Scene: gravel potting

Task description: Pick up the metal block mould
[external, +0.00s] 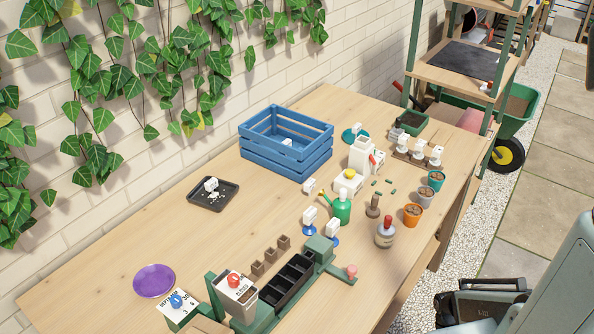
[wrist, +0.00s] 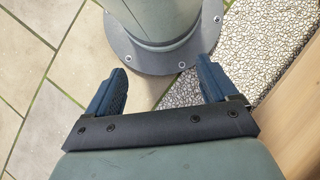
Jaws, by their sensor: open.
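My gripper (wrist: 164,66) is open and empty in the wrist view. Its two dark blue fingers are wide apart, over paving and gravel beside my round base, away from the tabletop. I cannot pick out the metal block mould for certain. A small grey-brown piece with a flared base and an upright stem (external: 373,207) stands on the wooden bench (external: 215,235) in the external view, between the green watering can (external: 341,211) and the red-capped bottle (external: 386,234); it may be the mould. The wrist view shows no mould.
A blue crate (external: 287,158) stands at the back of the bench. A green rig (external: 265,324) with black cells (external: 288,281) is at the front, beside several brown blocks (external: 257,268). Small pots (external: 413,217) line the right edge. A purple dish (external: 154,281) lies left.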

